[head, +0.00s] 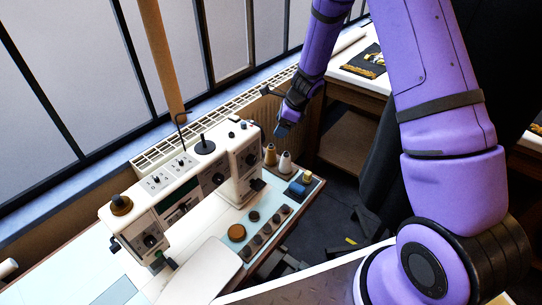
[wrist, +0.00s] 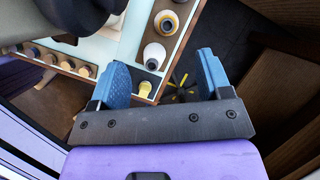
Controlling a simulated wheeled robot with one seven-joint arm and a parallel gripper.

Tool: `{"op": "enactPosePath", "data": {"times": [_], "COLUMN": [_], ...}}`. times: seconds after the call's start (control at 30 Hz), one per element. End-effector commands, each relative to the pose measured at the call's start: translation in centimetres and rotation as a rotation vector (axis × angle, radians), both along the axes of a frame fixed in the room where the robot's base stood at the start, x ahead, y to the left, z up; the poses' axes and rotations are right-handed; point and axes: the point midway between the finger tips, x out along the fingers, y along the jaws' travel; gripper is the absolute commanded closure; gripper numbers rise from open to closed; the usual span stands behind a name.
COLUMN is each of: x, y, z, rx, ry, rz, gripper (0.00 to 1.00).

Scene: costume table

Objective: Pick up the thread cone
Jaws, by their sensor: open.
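Two thread cones stand upright at the far right end of the sewing table. One is tan (head: 270,155) and the other is white (head: 285,162). In the wrist view the tan cone (wrist: 166,22) is at the top, and the white cone (wrist: 153,55) is nearer my gripper, appearing between the fingers. My gripper (head: 283,128) is above and slightly behind the cones in the head view. Its blue fingers (wrist: 163,60) are spread with nothing held between them. It appears apart from both cones.
A white sewing machine (head: 187,190) stands left of the cones. Several round dark pieces (head: 265,230) line the table's right side, near a blue item (head: 305,177). A radiator (head: 262,112) is behind. A small yellow item (wrist: 145,88) shows beside the left finger.

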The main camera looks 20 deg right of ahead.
Motion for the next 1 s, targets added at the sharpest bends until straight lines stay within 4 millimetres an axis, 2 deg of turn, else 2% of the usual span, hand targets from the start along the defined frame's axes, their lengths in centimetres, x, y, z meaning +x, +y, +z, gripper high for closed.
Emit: {"op": "enactPosePath", "data": {"times": [0.03, 0.1, 0.3, 0.6, 0.87, 1.0], "x": [0.1, 0.3, 0.5, 1.3, 1.9, 2.6], "y": [-0.1, -0.3, -0.2, 1.2, 1.7, 2.5], "z": [-1.3, -2.5, -4.3, -8.1, -9.5, -11.2], "rx": [0.002, 0.004, 0.006, 0.007, 0.006, 0.006], "ry": [0.019, 0.036, 0.055, 0.056, 0.054, 0.055], "rz": [-0.030, -0.066, -0.108, -0.109, -0.107, -0.107], "gripper": [0.28, 0.28, 0.28, 0.28, 0.28, 0.28]}}
